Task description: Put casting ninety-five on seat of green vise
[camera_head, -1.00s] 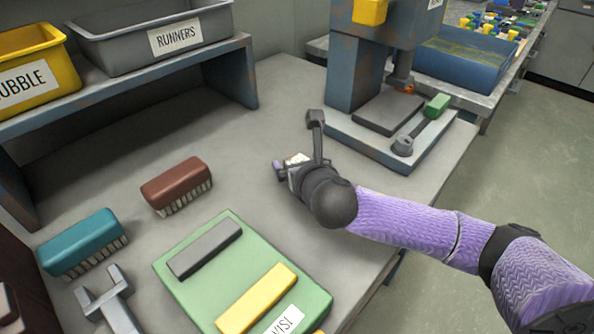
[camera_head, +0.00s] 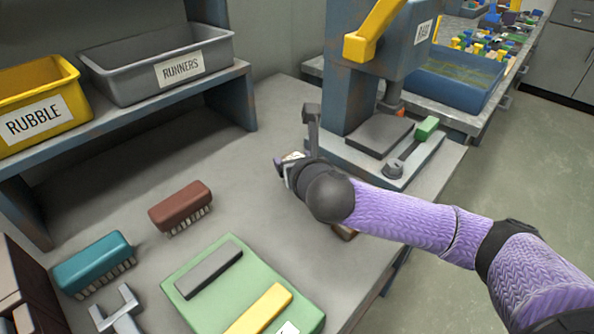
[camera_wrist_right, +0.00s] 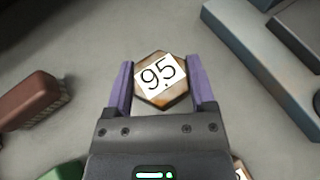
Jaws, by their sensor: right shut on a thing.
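Casting ninety-five (camera_wrist_right: 153,93) is a brownish hexagonal block with a white label reading 95. My right gripper (camera_wrist_right: 160,78) is shut on it, with a purple finger on each side. In the head view my right gripper (camera_head: 284,168) is over the bench, right of the brown brush and left of the press; how high it is I cannot tell. The green vise (camera_head: 222,262) lies nearer, a green base with a grey bar (camera_head: 209,273) and a yellow bar (camera_head: 258,311). The strip between the bars is bare. Its label is cut off. My left gripper is not in view.
A second labelled piece (camera_head: 344,232) shows partly under my right arm. Brown (camera_head: 180,204) and teal (camera_head: 93,262) brushes and a grey forked tool (camera_head: 118,312) lie left. The press (camera_head: 350,90) stands behind. Rubble (camera_head: 60,85) and runners (camera_head: 130,80) bins sit on a shelf.

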